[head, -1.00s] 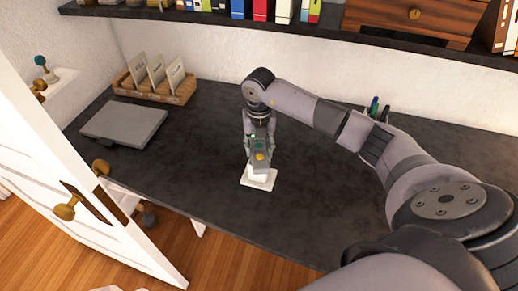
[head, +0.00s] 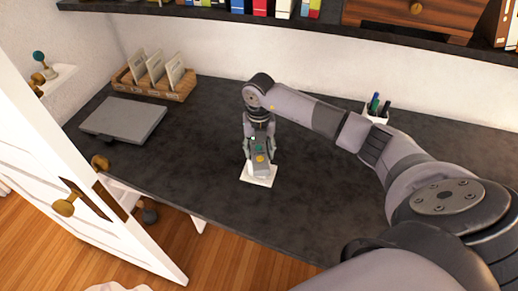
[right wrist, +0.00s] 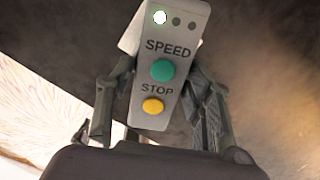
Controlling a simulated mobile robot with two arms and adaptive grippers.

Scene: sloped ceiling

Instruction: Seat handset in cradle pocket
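The handset (head: 258,156) is a slim grey block with a green SPEED button and a yellow STOP button. Its face fills the middle of the right wrist view (right wrist: 173,45), with a lit white indicator at the top. The white cradle (head: 261,181) stands on the desk on a flat base plate, directly below the handset; part of it shows behind the handset in the right wrist view (right wrist: 132,34). My right gripper (head: 260,151) has one finger on each side of the handset and is shut on it. The handset hides the pocket, so its seating depth is unclear. My left gripper is out of view.
The dark desk (head: 200,150) is clear around the cradle. A closed grey laptop (head: 122,119) and a wooden card box (head: 160,88) are at left. A white pen cup (head: 376,116) stands behind my right arm. A shelf (head: 240,15) runs above; a white door (head: 70,165) stands at left.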

